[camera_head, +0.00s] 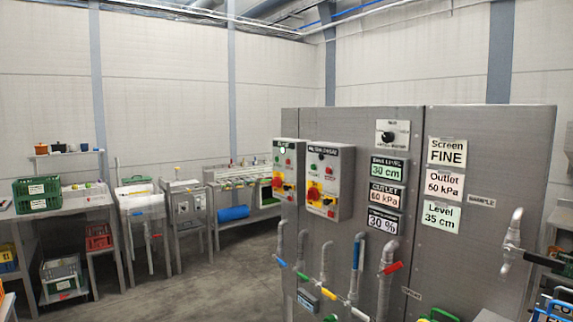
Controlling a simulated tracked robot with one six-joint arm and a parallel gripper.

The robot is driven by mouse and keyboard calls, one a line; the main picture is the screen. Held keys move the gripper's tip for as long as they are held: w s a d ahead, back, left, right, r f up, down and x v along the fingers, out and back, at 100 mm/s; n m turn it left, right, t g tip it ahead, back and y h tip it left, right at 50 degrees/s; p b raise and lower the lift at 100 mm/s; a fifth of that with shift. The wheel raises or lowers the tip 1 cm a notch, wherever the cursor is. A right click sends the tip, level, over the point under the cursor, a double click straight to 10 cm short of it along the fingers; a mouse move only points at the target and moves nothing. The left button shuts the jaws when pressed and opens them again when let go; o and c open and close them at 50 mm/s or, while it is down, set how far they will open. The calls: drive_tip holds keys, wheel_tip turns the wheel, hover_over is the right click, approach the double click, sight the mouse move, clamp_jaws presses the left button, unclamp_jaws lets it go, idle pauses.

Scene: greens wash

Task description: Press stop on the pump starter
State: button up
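Two grey starter boxes are mounted side by side on the steel panel in the head view. The right box (341,181) has a longer, unreadable black label, small red and green buttons and a similar rotary switch (314,193). I cannot tell for sure which box is the pump starter or which button is stop. My gripper is not in view.
The steel panel (460,270) carries a knob (389,136), displays reading 30 cm, 60 kPa and 30 %, and cards (447,152). Pipes with coloured valve handles (390,267) jut out below. A tap (512,240) sticks out at right. Floor (210,285) is clear left of the panel.

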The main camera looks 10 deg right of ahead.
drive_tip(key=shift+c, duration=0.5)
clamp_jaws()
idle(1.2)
